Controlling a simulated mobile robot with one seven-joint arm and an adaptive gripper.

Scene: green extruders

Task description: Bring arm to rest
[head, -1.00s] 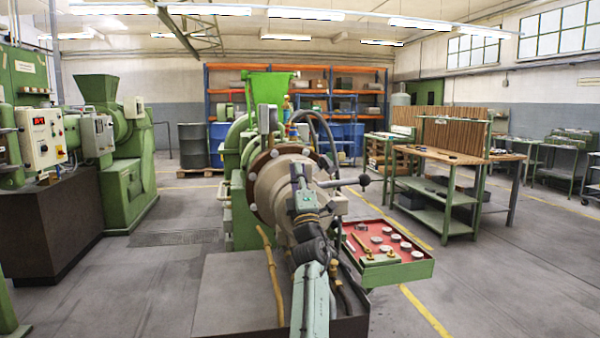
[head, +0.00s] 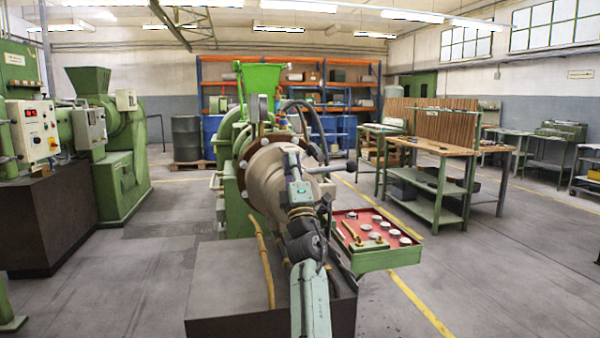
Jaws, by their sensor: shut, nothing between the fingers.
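My arm rises from the bottom middle of the head view, its pale green links and dark joints pointing forward. Whether the gripper touches the barrel cannot be told.
A red-lined tray (head: 345,222) with several round parts is right of the arm. A wooden-topped workbench (head: 440,148) stands at right. A control box (head: 34,130) is at left. Floor is open on both sides.

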